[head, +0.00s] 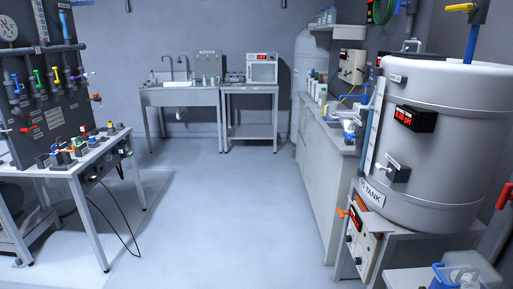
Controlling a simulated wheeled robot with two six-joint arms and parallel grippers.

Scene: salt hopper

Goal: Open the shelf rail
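A small white wall shelf (338,32) is high at the back right in the head view, with bottles (327,17) on it. I cannot make out a rail on this shelf at this distance. Neither of my grippers is in view.
A large grey tank (450,165) with a red pH display (415,119) stands close on the right. A long counter (321,150) runs behind it. A valve bench (85,163) with a dangling cable is on the left. A sink table (180,97) and side table (250,88) stand at the back. The middle floor (215,210) is clear.

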